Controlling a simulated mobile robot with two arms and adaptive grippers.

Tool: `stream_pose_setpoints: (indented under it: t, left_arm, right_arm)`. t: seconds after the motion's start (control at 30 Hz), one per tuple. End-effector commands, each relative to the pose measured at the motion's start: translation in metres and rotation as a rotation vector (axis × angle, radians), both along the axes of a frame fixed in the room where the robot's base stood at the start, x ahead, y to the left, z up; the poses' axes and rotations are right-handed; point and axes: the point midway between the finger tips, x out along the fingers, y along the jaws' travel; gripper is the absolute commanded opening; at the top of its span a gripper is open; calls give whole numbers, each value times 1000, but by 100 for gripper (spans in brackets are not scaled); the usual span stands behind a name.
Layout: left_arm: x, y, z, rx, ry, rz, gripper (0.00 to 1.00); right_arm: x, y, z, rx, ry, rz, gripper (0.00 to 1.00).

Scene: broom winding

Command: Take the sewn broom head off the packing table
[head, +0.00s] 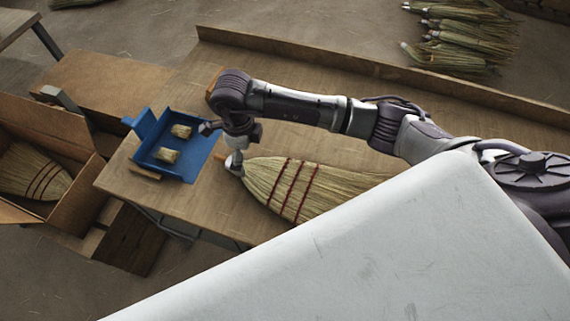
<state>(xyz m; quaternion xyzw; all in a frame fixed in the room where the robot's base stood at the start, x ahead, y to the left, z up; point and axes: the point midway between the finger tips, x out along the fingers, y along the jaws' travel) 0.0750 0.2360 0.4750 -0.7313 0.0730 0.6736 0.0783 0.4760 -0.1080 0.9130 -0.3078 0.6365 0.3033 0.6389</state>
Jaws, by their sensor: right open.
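The sewn broom head (286,186) lies flat on the packing table (335,153). It is pale straw with dark red rows of stitching and a grey collar at its left end; its lower right edge is partly hidden by a pale surface in the foreground. My right arm reaches in from the right above the table. My right gripper (236,146) is open, at the collar end of the broom head; I cannot tell whether it touches it. My left gripper is not in view.
A blue tray (187,164) with two small straw-coloured bundles sits left of the gripper. An open cardboard box (73,203) at the left holds another broom head (33,174). A raised ledge (300,57) runs along the table's back. More brooms (460,35) lie beyond it.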

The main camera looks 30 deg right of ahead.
Motion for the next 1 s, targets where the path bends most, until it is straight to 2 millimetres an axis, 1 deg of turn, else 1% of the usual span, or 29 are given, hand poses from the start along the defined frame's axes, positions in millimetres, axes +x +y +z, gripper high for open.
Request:
stream_pose_setpoints:
  t: [0.03,0.1,0.23,0.33,0.47,0.5,0.6,0.7,0.9,0.97,1.0]
  left_arm:
    - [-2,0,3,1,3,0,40]
    - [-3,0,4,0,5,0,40]
    - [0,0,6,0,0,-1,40]
    - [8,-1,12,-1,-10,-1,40]
    - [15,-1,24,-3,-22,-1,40]
    - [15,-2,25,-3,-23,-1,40]
    - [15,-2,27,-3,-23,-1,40]
    - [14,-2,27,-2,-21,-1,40]
    - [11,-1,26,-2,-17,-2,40]
    - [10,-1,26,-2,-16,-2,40]
    - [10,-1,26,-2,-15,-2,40]
  right_arm:
    - [0,0,-7,2,4,-2,96]
    - [0,0,-16,1,2,-1,96]
    - [0,1,-24,1,2,-1,96]
    - [1,4,-31,3,3,-1,96]
    - [2,9,-50,3,5,-2,96]
    - [2,9,-57,1,4,-2,96]
    - [3,9,-69,2,2,-2,96]
    - [4,8,-75,1,0,0,96]
    - [4,8,-76,2,0,0,96]
    - [4,8,-76,2,0,0,86]
    - [4,8,-75,2,0,0,80]
